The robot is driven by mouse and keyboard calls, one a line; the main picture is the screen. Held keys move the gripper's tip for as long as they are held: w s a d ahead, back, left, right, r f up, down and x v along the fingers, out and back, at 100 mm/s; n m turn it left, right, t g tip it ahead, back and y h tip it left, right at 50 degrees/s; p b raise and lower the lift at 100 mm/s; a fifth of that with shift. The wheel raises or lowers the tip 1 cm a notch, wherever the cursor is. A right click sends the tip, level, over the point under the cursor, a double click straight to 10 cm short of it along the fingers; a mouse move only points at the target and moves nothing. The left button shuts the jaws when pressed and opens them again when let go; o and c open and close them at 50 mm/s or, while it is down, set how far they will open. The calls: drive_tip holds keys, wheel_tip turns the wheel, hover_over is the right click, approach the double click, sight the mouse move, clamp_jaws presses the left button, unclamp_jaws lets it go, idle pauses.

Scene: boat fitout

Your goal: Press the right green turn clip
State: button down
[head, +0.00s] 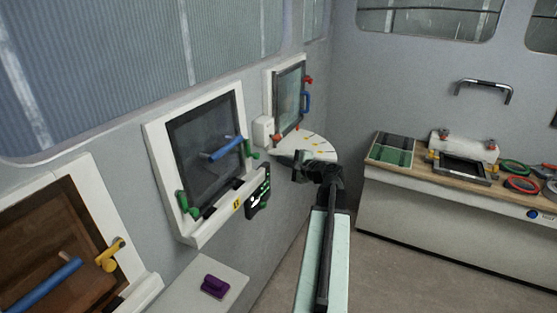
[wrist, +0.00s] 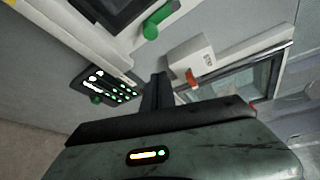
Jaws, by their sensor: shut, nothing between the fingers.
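The right green turn clip (head: 250,149) sits on the right edge of the white-framed dark hatch (head: 205,140). In the wrist view the green clip (wrist: 157,21) shows at the top, beyond and slightly left of my fingertips. A second green clip (head: 187,206) is at the hatch's lower left, and a blue handle (head: 227,148) crosses its panel. My gripper (head: 280,159) is shut and empty, to the right of the right clip and apart from it. In the wrist view my gripper (wrist: 158,77) points up toward the wall.
A black panel with green lights (head: 258,192) hangs below the hatch's right side. A white box (head: 263,130) and a second hatch with red clips (head: 289,95) are farther along the wall. A white rounded shelf (head: 318,144) is behind my gripper. A purple object (head: 215,286) lies below.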

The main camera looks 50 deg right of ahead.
drive_tip(key=b+x, duration=0.2)
drive_tip(key=x, duration=0.6)
drive_tip(key=a, duration=0.1)
drive_tip(key=a+r+p, duration=0.1)
drive_tip(key=a+p, duration=0.1)
drive_tip(key=a, duration=0.1)
drive_tip(key=shift+s+r, duration=0.25)
